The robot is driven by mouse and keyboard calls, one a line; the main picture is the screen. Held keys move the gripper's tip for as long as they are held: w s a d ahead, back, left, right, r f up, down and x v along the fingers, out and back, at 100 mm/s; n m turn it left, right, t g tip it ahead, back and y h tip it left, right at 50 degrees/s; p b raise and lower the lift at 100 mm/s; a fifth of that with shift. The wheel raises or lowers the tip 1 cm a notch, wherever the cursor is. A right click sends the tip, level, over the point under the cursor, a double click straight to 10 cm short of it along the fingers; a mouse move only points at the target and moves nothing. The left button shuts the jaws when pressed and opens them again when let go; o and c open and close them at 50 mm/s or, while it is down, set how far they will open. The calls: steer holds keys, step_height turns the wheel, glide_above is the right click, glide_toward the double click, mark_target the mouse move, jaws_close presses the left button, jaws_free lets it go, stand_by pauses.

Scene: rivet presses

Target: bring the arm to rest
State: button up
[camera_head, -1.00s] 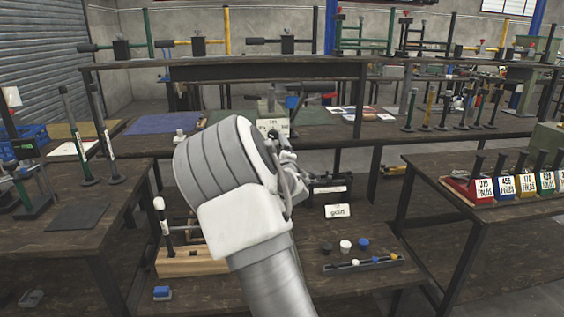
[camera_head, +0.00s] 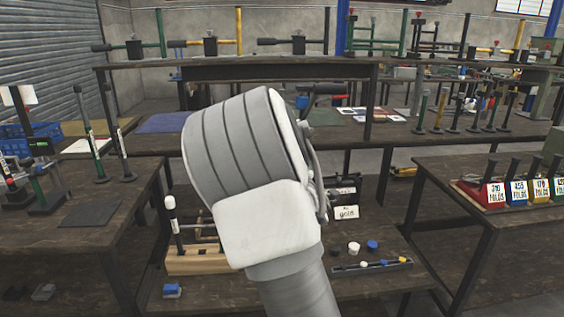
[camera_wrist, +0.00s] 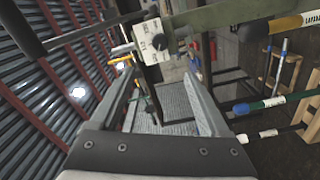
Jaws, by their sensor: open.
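My arm rises through the middle of the head view as a big grey and white link, folded close to the camera. It hides the gripper there and part of the benches behind. Beyond the fingers are a dial box (camera_wrist: 150,37) and an olive-green bar (camera_wrist: 235,15), both apart from my gripper as far as I can tell.
A low bench holds a wooden block (camera_head: 195,262), a "gold" card (camera_head: 346,213) and a small dark rack (camera_head: 372,268). Side benches hold lever tools (camera_head: 92,135) at left and labelled colored boxes (camera_head: 495,193) at right. Open floor shows at lower right.

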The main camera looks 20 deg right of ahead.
steer(key=s+a+m+g+y, duration=0.2)
steer(key=s+a+m+g, duration=0.3)
steer(key=s, duration=0.7)
steer(key=s+a+m+g+y, duration=0.1)
steer(key=s+a+m+g, duration=0.15)
steer(key=s+a, duration=0.7)
steer(key=s+a+m+g+y, duration=0.2)
steer(key=s+a+m+g, duration=0.15)
steer(key=s, duration=1.05)
step_height(320, 180, up, 16)
steer(key=s+p, duration=0.1)
steer(key=p, duration=1.5)
steer(key=shift+d+f+g, duration=0.25)
steer(key=shift+g, duration=0.15)
